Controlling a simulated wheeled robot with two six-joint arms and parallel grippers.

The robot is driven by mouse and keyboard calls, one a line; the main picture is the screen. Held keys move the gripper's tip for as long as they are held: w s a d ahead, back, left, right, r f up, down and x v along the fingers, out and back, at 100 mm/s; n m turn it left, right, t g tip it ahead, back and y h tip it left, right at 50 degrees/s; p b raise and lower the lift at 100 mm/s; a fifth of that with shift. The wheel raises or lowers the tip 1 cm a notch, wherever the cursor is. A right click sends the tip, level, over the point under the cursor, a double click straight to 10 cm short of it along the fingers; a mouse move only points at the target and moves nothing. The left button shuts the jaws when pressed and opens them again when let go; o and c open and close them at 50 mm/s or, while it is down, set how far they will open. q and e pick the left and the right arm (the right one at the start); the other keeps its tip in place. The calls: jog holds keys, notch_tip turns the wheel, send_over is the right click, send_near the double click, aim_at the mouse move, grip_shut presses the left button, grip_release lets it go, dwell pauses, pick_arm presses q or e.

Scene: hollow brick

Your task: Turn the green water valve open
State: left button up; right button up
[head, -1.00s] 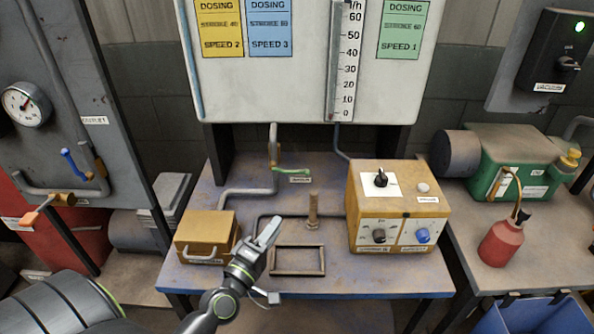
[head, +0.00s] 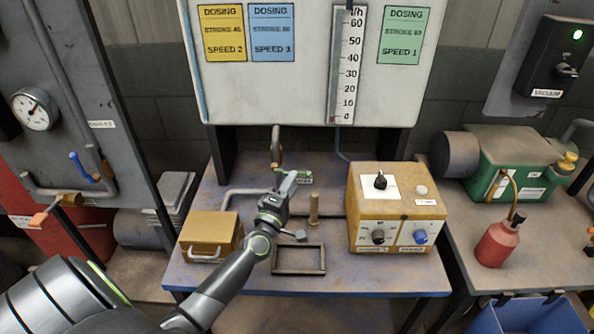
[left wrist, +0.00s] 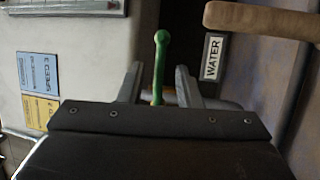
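The green water valve handle (head: 303,173) is on the pipe at the back of the bench and is partly hidden by my left gripper (head: 287,182) in the head view. In the left wrist view the green handle (left wrist: 160,62) stands between the two fingers of my left gripper (left wrist: 158,74). The fingers are apart, with a visible gap on each side of the handle. A WATER label (left wrist: 212,56) is beside it. My right gripper is not in view.
An ochre box (head: 209,236) and a dark rectangular frame (head: 298,271) are near the arm. A brass post (head: 314,209) stands just right of the gripper. A yellow control box (head: 395,210) is farther right. The white dosing board (head: 300,95) rises behind.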

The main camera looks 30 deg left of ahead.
pick_arm(q)
jog(key=shift+x, duration=2.2)
grip_shut()
jog(key=shift+f, duration=0.1)
